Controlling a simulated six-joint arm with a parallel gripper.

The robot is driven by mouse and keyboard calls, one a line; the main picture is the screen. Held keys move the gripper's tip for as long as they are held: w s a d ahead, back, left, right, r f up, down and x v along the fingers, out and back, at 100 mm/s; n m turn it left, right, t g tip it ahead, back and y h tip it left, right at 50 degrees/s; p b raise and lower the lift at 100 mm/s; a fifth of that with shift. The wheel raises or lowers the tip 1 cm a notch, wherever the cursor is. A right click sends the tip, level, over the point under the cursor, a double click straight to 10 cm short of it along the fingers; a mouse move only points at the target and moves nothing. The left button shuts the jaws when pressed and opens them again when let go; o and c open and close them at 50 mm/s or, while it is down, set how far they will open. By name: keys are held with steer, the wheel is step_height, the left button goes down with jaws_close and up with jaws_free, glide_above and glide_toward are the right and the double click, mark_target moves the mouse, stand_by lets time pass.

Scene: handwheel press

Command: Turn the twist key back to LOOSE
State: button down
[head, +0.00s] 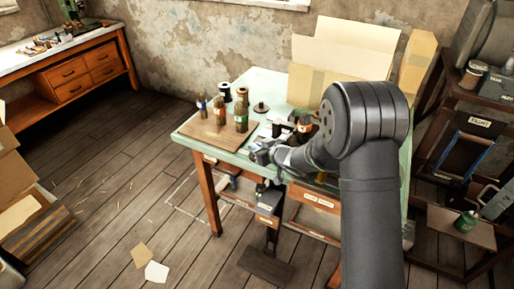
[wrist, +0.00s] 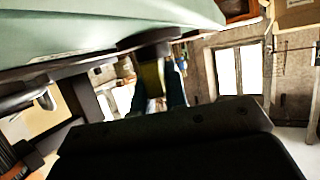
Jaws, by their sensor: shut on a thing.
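In the head view, my gripper (head: 262,154) is at the front edge of the green-topped table (head: 190,129), low beside the tabletop. Its fingertips and what they hold are too small and dark to make out there. In the wrist view, a narrow yellowish piece (wrist: 152,76), apparently the twist key, hangs under a dark round part (wrist: 150,42) at the table's underside. My gripper (wrist: 155,96) is shut on it, with dark finger shapes on either side. The LOOSE mark and the key's angle cannot be read.
Bottles (head: 241,113) and spools stand on a brown board (head: 205,137) on the table. An open cardboard box (head: 340,62) stands at its back. A labelled drawer (head: 318,200) is below the tabletop. A shelf rack is at the right. The floor at left is mostly clear.

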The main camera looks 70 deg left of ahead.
steer(key=c, duration=1.4)
jaws_free()
steer(key=shift+c, duration=0.2)
steer(key=v, duration=1.7)
steer(key=shift+d+r, duration=0.15)
